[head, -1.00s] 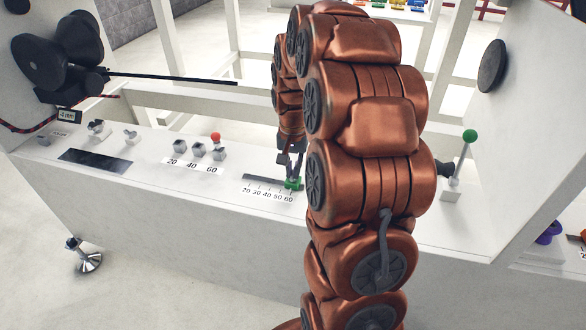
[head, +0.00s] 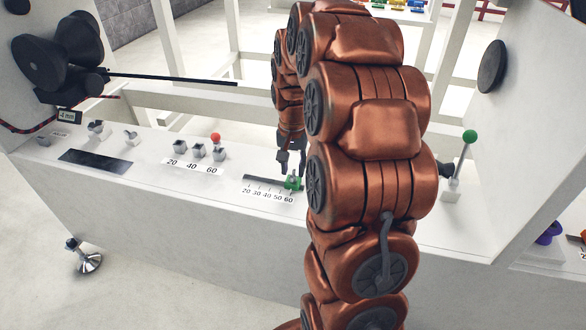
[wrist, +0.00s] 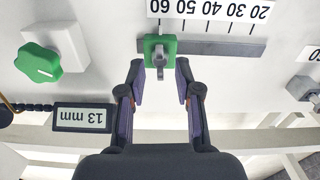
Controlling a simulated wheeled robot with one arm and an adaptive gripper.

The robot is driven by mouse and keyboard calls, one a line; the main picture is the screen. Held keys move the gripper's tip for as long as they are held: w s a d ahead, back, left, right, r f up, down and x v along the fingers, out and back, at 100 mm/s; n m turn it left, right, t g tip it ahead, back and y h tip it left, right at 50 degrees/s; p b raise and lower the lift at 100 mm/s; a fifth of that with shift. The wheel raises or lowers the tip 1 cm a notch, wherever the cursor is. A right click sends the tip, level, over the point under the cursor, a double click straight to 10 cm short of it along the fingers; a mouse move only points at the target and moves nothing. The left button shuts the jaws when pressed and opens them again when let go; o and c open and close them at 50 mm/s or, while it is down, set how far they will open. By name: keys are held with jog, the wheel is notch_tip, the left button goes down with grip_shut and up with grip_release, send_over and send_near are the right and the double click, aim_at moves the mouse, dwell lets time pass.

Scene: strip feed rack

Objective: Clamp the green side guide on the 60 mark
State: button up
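The green side guide (head: 293,183) sits on the dark rail (head: 262,180), at the 60 end of its scale. My gripper (wrist: 160,70) is open and empty, with one finger on each side of the lever, just short of the guide. In the head view my gripper (head: 291,170) is above the guide, partly behind my arm.
A green knob (wrist: 38,63) on a white block and a 13 mm readout (wrist: 83,118) are beside the guide. Small blocks marked 20, 40 and 60 (head: 199,150), one red-topped, stand left of the rail. A green-topped lever (head: 462,160) stands at right.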

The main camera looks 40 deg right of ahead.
notch_tip(320, 180, up, 11)
dwell(0.4)
dwell(0.4)
jog(key=s+a+f+n+g, duration=0.1)
jog(key=s+a+n, duration=0.2)
jog(key=s+a, duration=0.3)
jog(key=s+a+f+n, duration=0.2)
jog(key=s+a, duration=0.2)
jog(key=a, duration=0.5)
jog(key=s+a+f+n+g, duration=0.1)
jog(key=s+a+f+n, duration=0.2)
jog(key=s, duration=0.5)
jog(key=s+a+f+n+g, duration=0.15)
jog(key=s+a, duration=0.25)
jog(key=s, duration=0.4)
notch_tip(320, 180, up, 18)
jog(key=t+p, duration=0.1)
jog(key=p, duration=1.6)
jog(key=shift+w+r+n+t, duration=0.15)
jog(key=shift+w+n+t, duration=0.1)
jog(key=shift+n+t, duration=0.1)
